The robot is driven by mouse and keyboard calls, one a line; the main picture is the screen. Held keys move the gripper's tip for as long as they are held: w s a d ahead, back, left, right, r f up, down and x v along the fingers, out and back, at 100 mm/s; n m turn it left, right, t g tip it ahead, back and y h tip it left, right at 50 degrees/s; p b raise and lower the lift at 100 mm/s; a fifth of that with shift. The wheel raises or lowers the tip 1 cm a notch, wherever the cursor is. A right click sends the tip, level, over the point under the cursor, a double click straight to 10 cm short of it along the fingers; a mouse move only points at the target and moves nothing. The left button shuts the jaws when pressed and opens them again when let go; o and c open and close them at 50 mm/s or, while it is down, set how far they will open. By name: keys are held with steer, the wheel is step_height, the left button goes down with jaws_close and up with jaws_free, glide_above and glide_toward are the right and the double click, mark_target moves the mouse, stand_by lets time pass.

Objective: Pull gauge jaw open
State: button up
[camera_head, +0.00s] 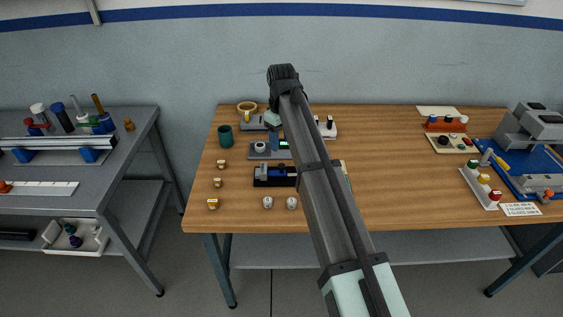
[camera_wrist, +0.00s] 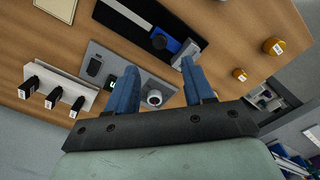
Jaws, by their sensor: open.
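My gripper (camera_head: 274,139) is over the left part of the wooden table. In the wrist view its two blue fingers (camera_wrist: 158,70) are apart, with nothing seen between them. A grey plate (camera_head: 259,154) with a small green display and a round white-rimmed knob lies below; in the wrist view the plate (camera_wrist: 131,70) shows behind the fingers. A black device (camera_head: 262,182) with a blue block lies in front of that plate. Its blue block (camera_wrist: 166,44) shows beyond the fingertips in the wrist view. I cannot tell which part is the gauge jaw.
A white rack (camera_wrist: 65,84) with black-handled pieces stands beside the plate. Brass weights (camera_head: 213,203), a green cup (camera_head: 225,136) and two small silvery pieces (camera_head: 268,202) stand nearby. A grey bench (camera_head: 90,190) stands left.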

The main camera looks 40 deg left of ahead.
mark_target(282, 165)
step_height(282, 165, down, 10)
steer(key=shift+r, duration=0.2)
steer(key=shift+c, duration=0.4)
jaws_close()
stand_by(0.5)
